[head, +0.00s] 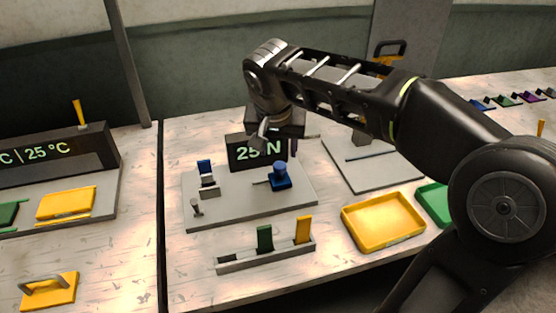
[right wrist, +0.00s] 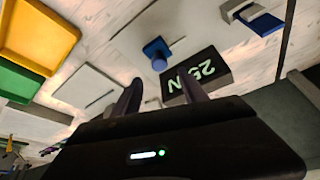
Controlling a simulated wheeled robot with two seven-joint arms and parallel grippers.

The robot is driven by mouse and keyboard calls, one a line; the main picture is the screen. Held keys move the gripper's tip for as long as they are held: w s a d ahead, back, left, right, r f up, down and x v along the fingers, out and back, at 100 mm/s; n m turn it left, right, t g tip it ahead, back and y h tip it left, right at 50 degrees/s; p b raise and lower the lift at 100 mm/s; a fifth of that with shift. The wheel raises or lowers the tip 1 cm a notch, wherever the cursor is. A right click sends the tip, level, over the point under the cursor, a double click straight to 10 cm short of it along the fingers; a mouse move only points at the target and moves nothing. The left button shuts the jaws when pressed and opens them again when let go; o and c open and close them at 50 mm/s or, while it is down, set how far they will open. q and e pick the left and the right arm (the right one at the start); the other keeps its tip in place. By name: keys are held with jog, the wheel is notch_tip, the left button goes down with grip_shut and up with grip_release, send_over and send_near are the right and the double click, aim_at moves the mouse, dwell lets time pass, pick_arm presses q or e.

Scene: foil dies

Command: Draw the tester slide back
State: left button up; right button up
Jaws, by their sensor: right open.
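The tester is a grey plate (head: 235,205) with a dark display (head: 243,153) reading "25 N" at its back. A blue knob-topped block (head: 280,178), apparently the slide, sits on the right of the plate with a thin rod pointing left. A grey holder with a blue piece (head: 206,175) stands on the left. My right gripper (head: 278,141) is open and empty, above and behind the blue block. In the right wrist view the blue block (right wrist: 156,52) shows beyond the two apart fingers (right wrist: 162,88). My left gripper is out of view.
A rack (head: 265,256) with a green and a yellow upright piece stands in front of the tester. A yellow tray (head: 383,222) and a green tray (head: 434,202) lie to the right. Another grey plate (head: 372,165) lies behind them. A temperature station (head: 60,150) stands at left.

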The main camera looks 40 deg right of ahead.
aim_at(279, 165)
jog(key=x, duration=0.7)
jog(key=shift+d+f, duration=0.1)
jog(key=shift+f, duration=0.2)
grip_shut()
dwell(1.2)
